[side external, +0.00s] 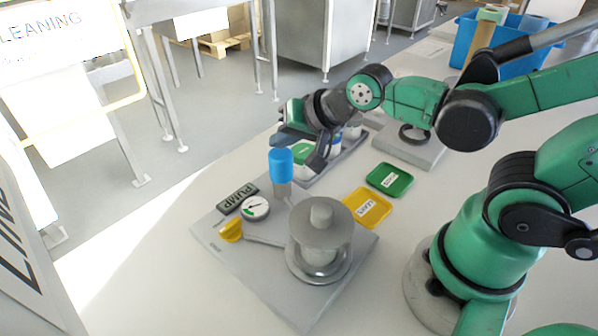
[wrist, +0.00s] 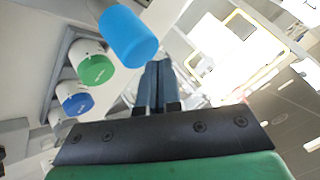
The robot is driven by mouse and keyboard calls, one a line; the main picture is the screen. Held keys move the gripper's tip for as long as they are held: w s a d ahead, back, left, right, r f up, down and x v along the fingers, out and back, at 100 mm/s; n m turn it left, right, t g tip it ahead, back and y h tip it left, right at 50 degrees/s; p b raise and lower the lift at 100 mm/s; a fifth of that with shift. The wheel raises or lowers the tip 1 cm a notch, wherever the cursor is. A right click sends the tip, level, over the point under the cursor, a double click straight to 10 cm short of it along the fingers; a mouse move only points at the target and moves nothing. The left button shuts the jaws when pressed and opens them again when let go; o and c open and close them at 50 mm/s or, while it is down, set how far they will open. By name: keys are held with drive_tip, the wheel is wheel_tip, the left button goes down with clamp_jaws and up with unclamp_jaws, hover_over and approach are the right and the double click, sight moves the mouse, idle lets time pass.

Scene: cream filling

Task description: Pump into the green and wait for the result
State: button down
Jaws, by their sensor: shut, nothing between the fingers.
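The pump's blue handle (side external: 281,162) stands upright on a grey metal post at the back of the base plate (side external: 218,247). It also shows large in the wrist view (wrist: 128,38). A small white round gauge (side external: 256,207) with a green mark and dark needle sits in front of it; the exact reading is too small to tell. My gripper (wrist: 157,68) is shut and empty, beside the handle, with a visible gap in the wrist view. A grey metal chamber (side external: 320,240) stands at the plate's right. A yellow knob (side external: 231,229) is at its left.
A dark PUMP label (side external: 237,198) lies on the plate. Jars with a green lid (wrist: 92,65) and a blue lid (wrist: 75,100) stand in a tray behind. The table's left front is clear.

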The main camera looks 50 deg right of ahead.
sight(284, 156)
drive_tip(key=shift+f, duration=1.15)
idle(0.9)
drive_tip(key=shift+r, duration=1.6)
drive_tip(key=shift+r, duration=3)
drive_tip(key=shift+f, duration=3.05)
